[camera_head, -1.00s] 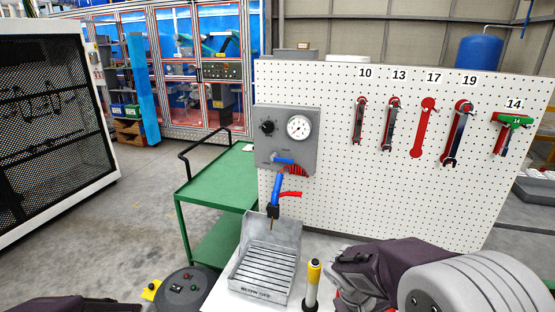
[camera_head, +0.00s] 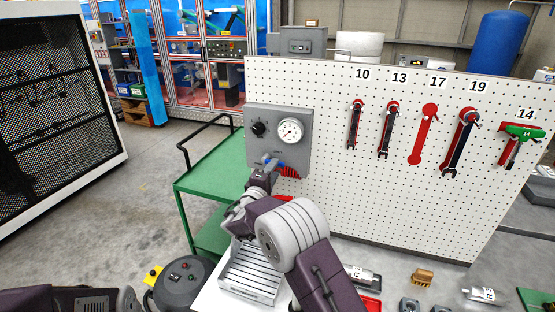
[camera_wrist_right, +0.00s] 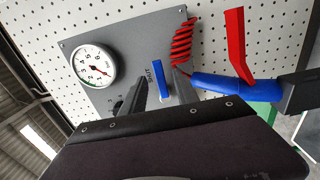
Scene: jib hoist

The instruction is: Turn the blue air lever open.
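In the head view, a small blue part of the lever (camera_head: 281,165) shows beside my right gripper (camera_head: 267,165), low on the grey panel (camera_head: 265,115).
A blue air gun (camera_wrist_right: 235,88) with a red trigger (camera_wrist_right: 237,45) and coiled red hose (camera_wrist_right: 182,42) is close by the lever. The slatted metal tray (camera_head: 250,275) lies below my right arm. Wrenches hang on the pegboard (camera_head: 345,185) to the right.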

